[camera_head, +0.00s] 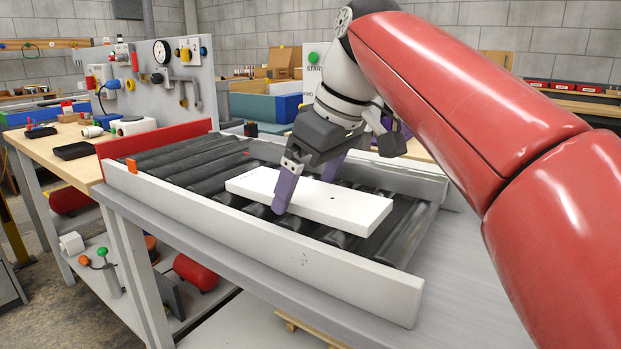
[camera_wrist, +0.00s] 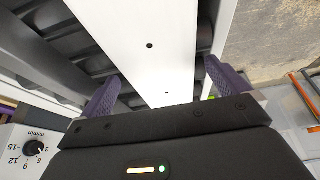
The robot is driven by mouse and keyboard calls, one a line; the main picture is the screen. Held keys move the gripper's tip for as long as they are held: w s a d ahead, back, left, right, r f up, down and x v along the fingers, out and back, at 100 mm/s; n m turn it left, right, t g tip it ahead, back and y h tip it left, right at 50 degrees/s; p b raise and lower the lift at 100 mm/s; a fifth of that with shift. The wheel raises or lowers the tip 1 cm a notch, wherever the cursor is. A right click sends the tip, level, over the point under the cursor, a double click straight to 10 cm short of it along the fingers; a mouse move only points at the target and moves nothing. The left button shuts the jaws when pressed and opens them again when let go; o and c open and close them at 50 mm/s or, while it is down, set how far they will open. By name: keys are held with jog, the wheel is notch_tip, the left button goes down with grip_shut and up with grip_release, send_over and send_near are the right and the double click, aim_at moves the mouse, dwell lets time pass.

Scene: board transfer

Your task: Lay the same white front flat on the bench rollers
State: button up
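The white front (camera_head: 335,204) is a long flat white board with small dark holes. It lies flat on the black bench rollers (camera_head: 409,229), between the white side rails. My gripper (camera_head: 309,186) has purple fingers and reaches down over the board, one finger on the near side and one on the far side. In the wrist view the white front (camera_wrist: 150,75) runs between the fingers of my gripper (camera_wrist: 161,72), with a narrow gap showing at each fingertip. The gripper looks open, straddling the board.
A white near rail (camera_head: 260,245) and a far rail (camera_head: 390,177) bound the rollers, with a red end plate (camera_head: 165,142) at the left. A wooden table (camera_head: 62,142) with a gauge panel (camera_head: 165,85) stands behind left. Bare rollers (camera_head: 195,160) show left of the board.

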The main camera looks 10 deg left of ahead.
jog(key=p+v, duration=0.2)
jog(key=v, duration=0.5)
jog(key=shift+w, duration=0.1)
jog(key=shift+d+r, duration=0.1)
jog(key=shift+r, duration=0.25)
